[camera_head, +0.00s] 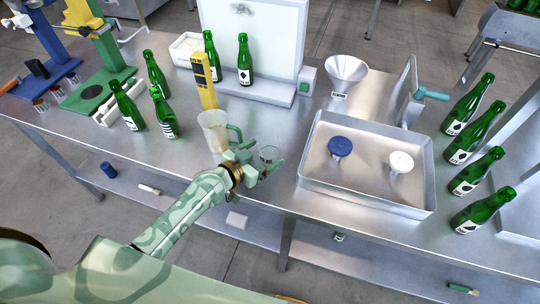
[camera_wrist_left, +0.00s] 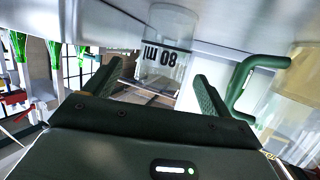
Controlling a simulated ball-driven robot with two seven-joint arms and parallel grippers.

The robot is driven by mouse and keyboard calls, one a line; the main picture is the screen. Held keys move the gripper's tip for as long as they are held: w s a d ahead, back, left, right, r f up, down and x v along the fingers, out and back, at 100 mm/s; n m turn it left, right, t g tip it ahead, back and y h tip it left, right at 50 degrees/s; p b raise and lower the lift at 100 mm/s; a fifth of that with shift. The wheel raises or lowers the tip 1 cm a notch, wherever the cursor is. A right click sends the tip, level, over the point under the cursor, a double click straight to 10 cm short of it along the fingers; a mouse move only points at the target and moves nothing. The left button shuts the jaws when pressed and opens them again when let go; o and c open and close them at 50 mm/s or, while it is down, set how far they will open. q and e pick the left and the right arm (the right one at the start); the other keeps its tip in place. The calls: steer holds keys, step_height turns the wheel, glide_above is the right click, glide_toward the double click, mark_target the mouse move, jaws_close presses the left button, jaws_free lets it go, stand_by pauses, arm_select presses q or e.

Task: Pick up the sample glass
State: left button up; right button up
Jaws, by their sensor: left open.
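The sample glass (camera_head: 269,152) is a small clear glass standing on the metal table, just right of the measuring jug (camera_head: 212,130). My left gripper (camera_head: 261,157) is open and low at the glass. In the left wrist view the glass (camera_wrist_left: 168,50) shows upside down with an "80 ml" mark, ahead of and between the two spread fingers (camera_wrist_left: 158,78). I cannot tell whether a finger touches it. The jug's green handle (camera_wrist_left: 245,82) shows close to the right finger in that view. My right gripper is not in view.
A steel tray (camera_head: 318,182) with a blue-topped and a white-topped piece lies to the right. A yellow upright device (camera_head: 204,80) stands behind the jug. Green bottles (camera_head: 477,172) line the right side; more stand at left. A funnel (camera_head: 346,70) is at the back.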

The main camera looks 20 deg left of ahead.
mark_target(276, 145)
arm_select(q)
steer(key=x, duration=0.4)
steer(key=shift+w+a+f+b, duration=0.1)
steer(key=shift+w+f+b, duration=0.1)
steer(key=shift+b, duration=0.2)
steer(key=shift+s, duration=0.1)
steer(key=shift+s+a+r, duration=0.1)
steer(key=shift+c, duration=0.3)
steer(key=c, duration=1)
